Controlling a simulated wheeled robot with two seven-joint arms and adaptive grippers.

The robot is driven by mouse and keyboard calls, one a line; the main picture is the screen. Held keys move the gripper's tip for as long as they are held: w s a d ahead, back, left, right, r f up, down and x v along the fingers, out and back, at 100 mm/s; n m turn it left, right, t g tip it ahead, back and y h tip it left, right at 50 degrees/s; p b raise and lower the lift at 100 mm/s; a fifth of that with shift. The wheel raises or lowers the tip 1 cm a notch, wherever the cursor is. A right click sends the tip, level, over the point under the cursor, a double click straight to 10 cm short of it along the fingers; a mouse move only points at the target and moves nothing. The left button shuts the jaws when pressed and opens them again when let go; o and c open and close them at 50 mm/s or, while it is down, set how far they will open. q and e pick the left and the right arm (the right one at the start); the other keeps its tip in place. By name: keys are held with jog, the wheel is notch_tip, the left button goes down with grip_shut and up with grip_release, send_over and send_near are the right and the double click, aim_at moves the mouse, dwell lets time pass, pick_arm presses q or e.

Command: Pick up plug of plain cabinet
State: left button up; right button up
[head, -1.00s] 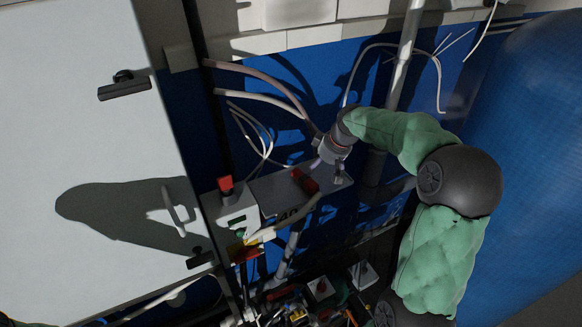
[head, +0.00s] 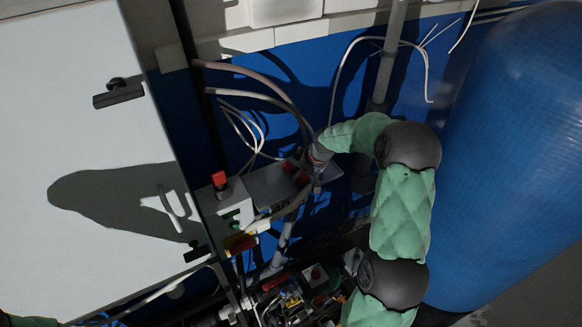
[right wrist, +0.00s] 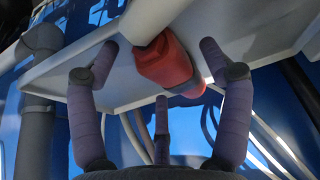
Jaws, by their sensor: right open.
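A red plug (right wrist: 165,62) on a thick light grey cable (right wrist: 157,15) sits against a pale grey panel (right wrist: 215,42) in the right wrist view. My right gripper (right wrist: 162,68) is open. Two of its dark fingers stand on either side of the plug, apart from it, and a third is below. In the head view my right gripper (head: 316,168) is small and dark, close to the grey panel, beside the red plug (head: 297,178), which it partly hides. My left gripper is out of view.
A large pale cabinet (head: 70,100) with black handles fills the left. A box with a red switch (head: 220,180) stands left of the plug. Loose cables (head: 250,95) hang above. A blue tank (head: 520,170) is at right, and cluttered parts (head: 290,295) lie below.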

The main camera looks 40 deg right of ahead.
jog(key=shift+w+f, duration=0.1)
jog(key=shift+c, duration=0.3)
jog(key=c, duration=1.4)
